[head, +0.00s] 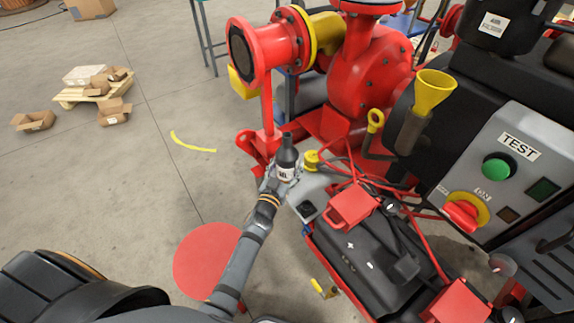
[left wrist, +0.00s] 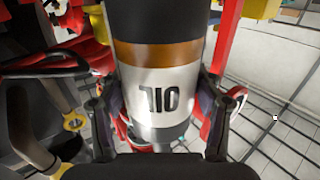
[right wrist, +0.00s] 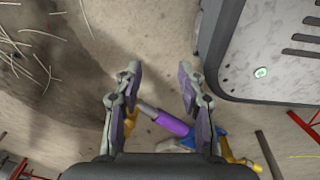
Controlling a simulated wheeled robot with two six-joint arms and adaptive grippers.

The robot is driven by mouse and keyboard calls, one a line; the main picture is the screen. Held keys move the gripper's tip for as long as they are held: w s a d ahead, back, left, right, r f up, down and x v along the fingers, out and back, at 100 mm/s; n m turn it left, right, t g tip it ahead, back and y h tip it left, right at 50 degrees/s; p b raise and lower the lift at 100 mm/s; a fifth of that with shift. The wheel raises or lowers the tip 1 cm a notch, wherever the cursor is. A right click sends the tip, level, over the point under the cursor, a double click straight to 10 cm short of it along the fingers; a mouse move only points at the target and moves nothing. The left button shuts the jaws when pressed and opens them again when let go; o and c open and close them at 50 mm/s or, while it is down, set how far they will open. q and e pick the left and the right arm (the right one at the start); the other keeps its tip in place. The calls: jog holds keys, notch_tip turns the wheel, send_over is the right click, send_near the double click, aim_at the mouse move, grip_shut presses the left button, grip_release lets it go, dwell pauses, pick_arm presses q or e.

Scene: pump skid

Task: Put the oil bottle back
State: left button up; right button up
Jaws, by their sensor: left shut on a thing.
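The oil bottle (head: 287,160) is black with a white label and stands upright in my left gripper (head: 279,182). In the left wrist view the bottle (left wrist: 158,85) fills the middle, its label reading OIL upside down, with an orange-brown band beside the label. The left fingers (left wrist: 160,112) press on both sides of it. In the head view the bottle is in front of the red pump (head: 365,75), near the grey plate with a yellow cap (head: 311,160). Whether its base touches anything is hidden. My right gripper (right wrist: 155,90) is open and empty; the head view does not show it.
A yellow funnel (head: 433,92) stands right of the pump. A grey TEST panel (head: 520,165) is at the right. A black battery with red clamps (head: 352,207) and cables lies below. Open floor extends left.

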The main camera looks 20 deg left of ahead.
pick_arm(q)
jog(key=o, duration=1.3)
jog(key=shift+w+f, duration=0.15)
jog(key=shift+o, duration=0.2)
jog(key=shift+r+p, duration=0.3)
jog(key=shift+r, duration=0.05)
jog(key=s, duration=1.2)
jog(key=shift+a, duration=0.3)
pick_arm(e)
jog(key=shift+s+d+r, duration=0.25)
jog(key=shift+s+r, duration=0.15)
jog(key=shift+s, duration=0.05)
pick_arm(q)
jog(key=shift+f, duration=0.15)
